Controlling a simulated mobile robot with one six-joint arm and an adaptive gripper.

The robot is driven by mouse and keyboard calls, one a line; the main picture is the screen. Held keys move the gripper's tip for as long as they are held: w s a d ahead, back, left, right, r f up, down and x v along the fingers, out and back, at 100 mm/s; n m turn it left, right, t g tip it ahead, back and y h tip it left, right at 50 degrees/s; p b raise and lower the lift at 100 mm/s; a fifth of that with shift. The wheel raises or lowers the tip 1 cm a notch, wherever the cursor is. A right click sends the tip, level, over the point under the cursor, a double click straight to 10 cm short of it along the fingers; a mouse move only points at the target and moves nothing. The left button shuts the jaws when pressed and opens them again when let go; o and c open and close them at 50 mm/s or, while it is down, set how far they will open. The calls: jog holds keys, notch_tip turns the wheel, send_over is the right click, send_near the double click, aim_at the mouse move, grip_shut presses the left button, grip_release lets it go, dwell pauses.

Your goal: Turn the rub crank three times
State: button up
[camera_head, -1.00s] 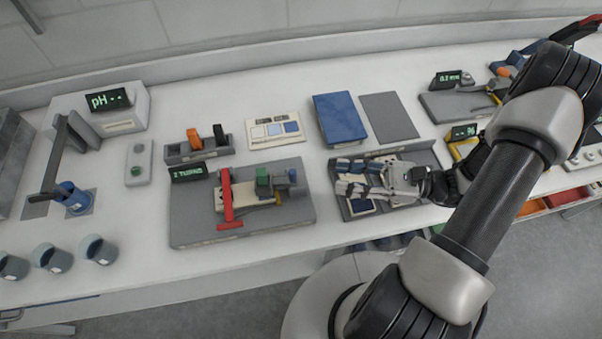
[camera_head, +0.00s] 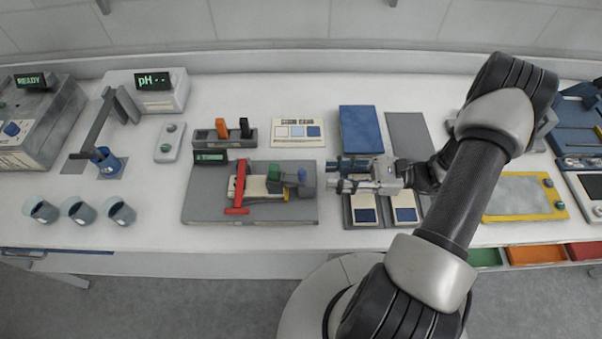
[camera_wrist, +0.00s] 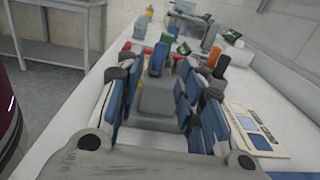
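My gripper (camera_head: 333,174) is open, pointing left, just right of the plate and apart from the knob. In the wrist view, my gripper's (camera_wrist: 165,75) blue-padded fingers are spread. Nothing is held.
A grey tray with dark-blue swatches (camera_head: 365,215) lies under my gripper. A small display (camera_head: 210,157) and a rack with orange and black handles (camera_head: 222,130) stand behind the plate. A blue book (camera_head: 362,130) lies behind my gripper.

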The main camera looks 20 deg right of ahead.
aim_at(302, 175)
jog(key=x, duration=0.9)
jog(key=shift+b, duration=0.3)
jog(key=shift+d, duration=0.1)
jog(key=shift+c, duration=0.5)
grip_shut()
